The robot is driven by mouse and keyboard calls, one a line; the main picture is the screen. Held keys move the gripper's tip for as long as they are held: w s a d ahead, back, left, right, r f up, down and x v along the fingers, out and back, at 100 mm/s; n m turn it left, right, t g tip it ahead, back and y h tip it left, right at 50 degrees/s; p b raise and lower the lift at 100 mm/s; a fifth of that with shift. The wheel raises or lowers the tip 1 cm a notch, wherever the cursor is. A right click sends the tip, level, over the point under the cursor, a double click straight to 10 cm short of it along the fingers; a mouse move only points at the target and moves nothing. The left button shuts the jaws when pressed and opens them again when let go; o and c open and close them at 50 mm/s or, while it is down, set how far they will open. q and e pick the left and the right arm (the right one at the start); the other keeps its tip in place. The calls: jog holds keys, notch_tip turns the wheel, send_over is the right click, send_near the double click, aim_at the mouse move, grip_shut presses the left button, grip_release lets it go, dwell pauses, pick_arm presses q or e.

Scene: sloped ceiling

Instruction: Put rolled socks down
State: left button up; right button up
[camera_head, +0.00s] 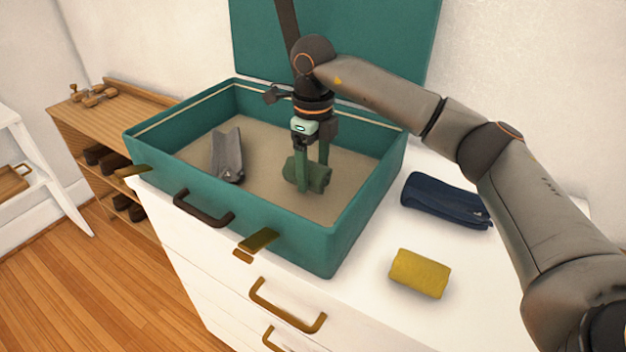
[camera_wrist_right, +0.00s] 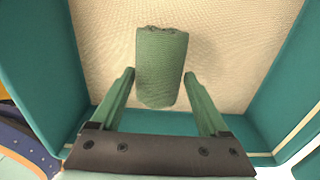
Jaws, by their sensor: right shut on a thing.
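Green rolled socks (camera_head: 316,176) are inside the open teal suitcase (camera_head: 283,243), right of its middle. They also show in the right wrist view (camera_wrist_right: 162,66), between the two green fingers and over the beige lining. My right gripper (camera_head: 312,170) reaches down into the suitcase and is shut on the green rolled socks. The socks are at or very close to the suitcase floor; I cannot tell if they touch it. My left gripper is not in view.
A grey folded item (camera_head: 228,158) lies in the suitcase's left part. A yellow roll (camera_head: 420,273) and a dark blue pouch (camera_head: 445,200) lie on the white dresser (camera_head: 350,315) to the right. The suitcase walls surround the gripper. A wooden shoe shelf (camera_head: 125,115) stands at left.

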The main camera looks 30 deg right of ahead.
aim_at(313, 182)
jog(key=shift+w+f, duration=0.1)
jog(key=shift+f, duration=1.55)
jog(key=shift+f, duration=0.15)
jog(key=o, duration=1.2)
notch_tip(313, 182, up, 12)
jog(key=shift+r, duration=0.2)
